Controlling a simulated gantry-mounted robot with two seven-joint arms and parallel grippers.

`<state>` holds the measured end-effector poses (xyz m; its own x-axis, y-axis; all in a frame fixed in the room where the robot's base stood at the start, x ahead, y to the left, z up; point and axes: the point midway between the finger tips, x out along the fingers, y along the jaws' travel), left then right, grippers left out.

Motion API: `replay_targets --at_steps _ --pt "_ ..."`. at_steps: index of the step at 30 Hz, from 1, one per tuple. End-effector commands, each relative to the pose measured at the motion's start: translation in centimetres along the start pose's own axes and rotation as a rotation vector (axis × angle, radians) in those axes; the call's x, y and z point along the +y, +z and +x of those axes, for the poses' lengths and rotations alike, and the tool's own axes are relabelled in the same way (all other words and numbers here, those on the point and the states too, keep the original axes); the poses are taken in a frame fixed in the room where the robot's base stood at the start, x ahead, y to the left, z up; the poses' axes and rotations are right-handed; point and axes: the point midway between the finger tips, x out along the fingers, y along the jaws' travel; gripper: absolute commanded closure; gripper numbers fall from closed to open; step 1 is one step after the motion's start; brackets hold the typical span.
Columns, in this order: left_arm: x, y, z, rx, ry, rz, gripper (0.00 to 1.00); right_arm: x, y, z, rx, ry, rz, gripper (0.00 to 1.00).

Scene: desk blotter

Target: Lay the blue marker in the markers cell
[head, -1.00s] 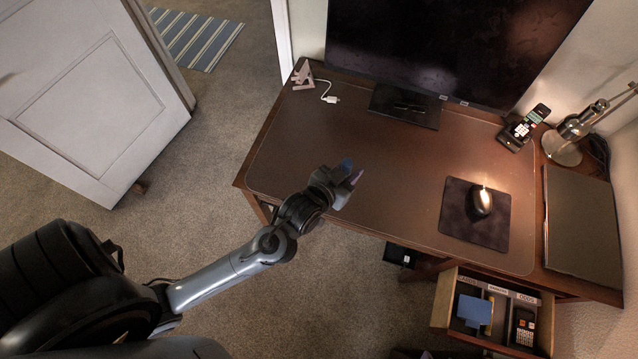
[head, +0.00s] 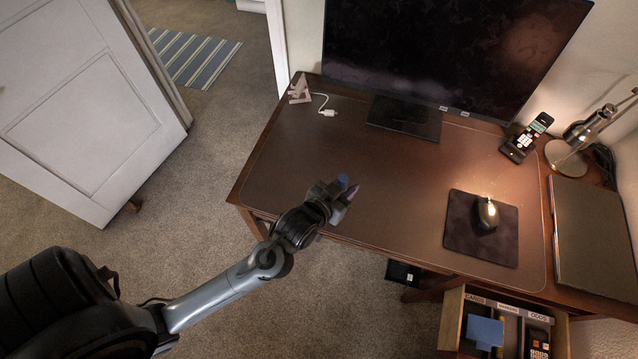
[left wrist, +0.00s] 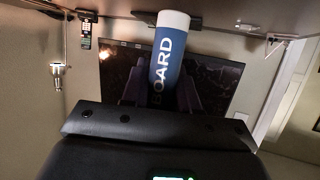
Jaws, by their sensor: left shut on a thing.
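My left gripper (head: 346,190) is shut on the blue marker (head: 342,181), over the front left part of the desk. In the left wrist view the marker (left wrist: 171,62) is a thick blue cylinder with a white end and the white word "BOARD", between the purple fingers. The open drawer (head: 452,318) is at the lower right, with a row of labels along its back edge. The middle label (head: 508,308) is too small to read surely; the cell in front of it is partly cut off by the frame. My right gripper is out of view.
A blue block (head: 485,331) and a calculator (head: 539,343) lie in the drawer. A mouse (head: 487,213) sits on a dark pad (head: 463,232). A monitor (head: 440,50), phone (head: 527,138), lamp (head: 567,158) and laptop (head: 595,235) stand around the desk. The desk's middle is clear.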

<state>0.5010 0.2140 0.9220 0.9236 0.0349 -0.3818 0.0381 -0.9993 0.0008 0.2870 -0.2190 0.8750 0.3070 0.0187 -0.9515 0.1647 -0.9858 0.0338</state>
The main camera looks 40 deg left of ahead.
Motion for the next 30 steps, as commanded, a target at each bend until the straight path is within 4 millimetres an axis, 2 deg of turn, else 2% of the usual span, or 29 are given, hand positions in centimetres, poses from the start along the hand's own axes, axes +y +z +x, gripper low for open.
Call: replay_targets --at_steps 9,15,22,27,30 --pt "-6.3 3.1 2.8 -0.003 -0.003 0.006 1.00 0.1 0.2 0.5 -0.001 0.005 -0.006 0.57" --pt "-8.9 4.3 4.0 -0.002 -0.001 0.003 1.00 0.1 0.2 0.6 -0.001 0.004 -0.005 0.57" --pt "-9.8 5.0 4.5 -0.002 0.000 0.000 1.00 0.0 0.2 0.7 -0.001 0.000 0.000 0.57" --pt "-9.8 6.8 5.2 -0.003 0.000 -0.001 1.00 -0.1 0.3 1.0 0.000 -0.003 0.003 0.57" --pt "-9.8 7.4 5.5 -0.003 -0.001 0.000 1.00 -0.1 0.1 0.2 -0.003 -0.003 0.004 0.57"
